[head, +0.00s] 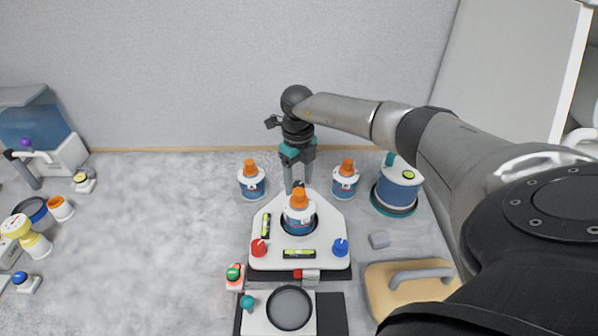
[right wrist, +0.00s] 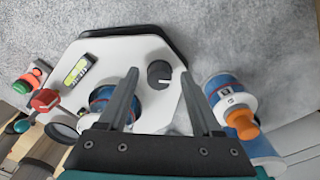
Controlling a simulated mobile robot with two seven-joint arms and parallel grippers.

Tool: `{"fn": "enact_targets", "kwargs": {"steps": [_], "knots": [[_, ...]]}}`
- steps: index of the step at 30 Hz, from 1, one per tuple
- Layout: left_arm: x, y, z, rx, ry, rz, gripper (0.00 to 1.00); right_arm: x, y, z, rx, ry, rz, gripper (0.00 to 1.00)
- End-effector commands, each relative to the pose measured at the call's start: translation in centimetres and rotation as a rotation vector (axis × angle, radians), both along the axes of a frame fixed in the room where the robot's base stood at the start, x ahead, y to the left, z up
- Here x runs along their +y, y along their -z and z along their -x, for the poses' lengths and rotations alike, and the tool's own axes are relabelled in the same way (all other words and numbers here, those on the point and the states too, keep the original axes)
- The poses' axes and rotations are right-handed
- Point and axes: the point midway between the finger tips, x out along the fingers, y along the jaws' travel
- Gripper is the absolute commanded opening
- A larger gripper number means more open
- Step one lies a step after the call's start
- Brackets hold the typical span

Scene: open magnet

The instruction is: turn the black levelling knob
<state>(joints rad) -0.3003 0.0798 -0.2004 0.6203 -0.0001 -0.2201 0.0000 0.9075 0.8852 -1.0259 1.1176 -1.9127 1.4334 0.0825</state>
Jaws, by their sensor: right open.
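The black levelling knob (right wrist: 159,73) is a round dark knob with a light mark, near the narrow end of the white levelling plate (right wrist: 110,57) in the right wrist view. In the head view the plate (head: 272,262) stands at the centre, and the knob is mostly hidden by my gripper and an orange-capped bottle. My right gripper (head: 298,187) reaches down over the plate's far end. Its jaws are open, and in the right wrist view the fingertips (right wrist: 160,78) appear on either side of the knob; I cannot tell whether they touch it. My left gripper is not in view.
The plate carries an orange-capped bottle (head: 299,214), a red knob (head: 259,248), a blue knob (head: 340,247) and bubble levels (head: 299,254). More bottles (head: 251,181) (head: 344,180) flank its far end. A blue canister (head: 397,186) stands right.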

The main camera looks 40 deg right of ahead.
Motion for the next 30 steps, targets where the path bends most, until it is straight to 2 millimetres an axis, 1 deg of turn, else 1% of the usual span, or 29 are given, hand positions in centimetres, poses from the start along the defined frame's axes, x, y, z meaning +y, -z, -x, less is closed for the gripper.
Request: {"fn": "enact_targets", "kwargs": {"steps": [5, 8, 15, 19, 21, 24, 30], "knots": [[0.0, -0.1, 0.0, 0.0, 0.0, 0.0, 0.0, -0.1, -2.2, -0.2, -0.005, 0.001, 0.0, 0.66], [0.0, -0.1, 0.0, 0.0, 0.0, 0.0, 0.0, -0.1, -4.4, -0.3, -0.007, 0.0, 0.001, 0.66], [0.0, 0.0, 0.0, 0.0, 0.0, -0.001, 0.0, -0.3, -10.2, -0.5, -0.006, 0.001, 0.002, 0.66], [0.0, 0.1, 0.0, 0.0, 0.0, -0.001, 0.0, -0.3, -12.7, -0.5, -0.006, 0.001, 0.001, 0.66], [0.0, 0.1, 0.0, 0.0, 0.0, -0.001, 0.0, -0.3, -13.7, -0.6, -0.004, 0.001, 0.0, 0.66], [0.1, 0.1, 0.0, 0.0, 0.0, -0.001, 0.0, -0.3, -14.6, -0.6, -0.003, 0.002, 0.0, 0.66], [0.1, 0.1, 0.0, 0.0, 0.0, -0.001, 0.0, -0.3, -15.2, -0.6, -0.002, 0.002, 0.001, 0.66]]}}
